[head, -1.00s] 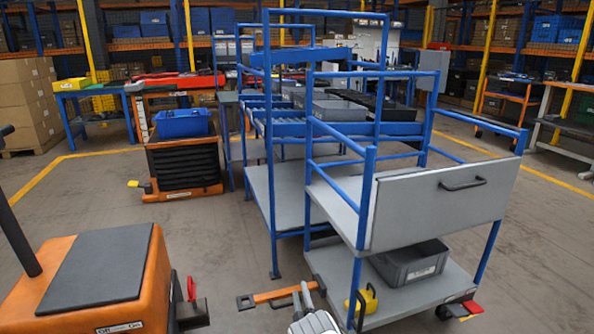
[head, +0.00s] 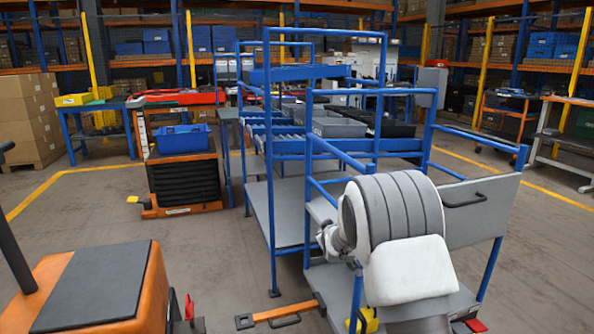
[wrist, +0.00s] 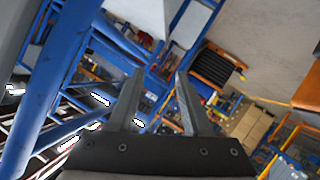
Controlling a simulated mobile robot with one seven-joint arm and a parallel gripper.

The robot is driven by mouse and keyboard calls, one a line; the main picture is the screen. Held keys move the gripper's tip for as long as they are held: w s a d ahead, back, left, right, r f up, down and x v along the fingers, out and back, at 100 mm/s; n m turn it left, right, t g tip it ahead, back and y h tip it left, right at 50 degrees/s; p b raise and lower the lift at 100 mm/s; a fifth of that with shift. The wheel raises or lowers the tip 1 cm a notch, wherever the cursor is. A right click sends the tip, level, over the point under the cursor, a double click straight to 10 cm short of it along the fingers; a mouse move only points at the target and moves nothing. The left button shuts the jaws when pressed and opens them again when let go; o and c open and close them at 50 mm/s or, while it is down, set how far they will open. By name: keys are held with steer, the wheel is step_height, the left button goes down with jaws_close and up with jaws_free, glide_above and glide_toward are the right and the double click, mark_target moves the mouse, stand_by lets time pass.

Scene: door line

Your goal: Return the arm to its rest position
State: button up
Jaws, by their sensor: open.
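My gripper (wrist: 160,80) shows in the wrist view with its two dark fingers spread apart and nothing between them. In the head view my arm (head: 400,230), white and grey, is raised in front of the blue-framed cart (head: 365,150). It covers part of the cart's grey panel and lower shelf. I cannot make out the gripper's fingers in the head view.
An orange machine with a dark pad (head: 95,285) stands at the front left. A black-sided lift with a blue bin (head: 183,139) is behind it. An orange bar (head: 285,312) is low near the cart. Open floor (head: 100,212) lies at the left.

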steer(key=s+d+r+m+g, duration=0.2)
steer(key=s+r, duration=0.5)
steer(key=s, duration=0.4)
steer(key=s+d+r+m+g, duration=0.1)
steer(key=s+r+g, duration=0.1)
steer(key=s+r, duration=0.65)
steer(key=s+d+f+m+g, duration=0.1)
steer(key=s+f+g, duration=0.1)
steer(key=s, duration=1.3)
steer(key=s+d+f+m+g, duration=0.1)
steer(key=s+f+m+g, duration=0.1)
steer(key=s, duration=1.3)
step_height(320, 180, up, 28)
steer(key=p, duration=2.8)
steer(key=shift+r+p, duration=0.2)
steer(key=shift+p, duration=0.1)
steer(key=shift+s, duration=0.1)
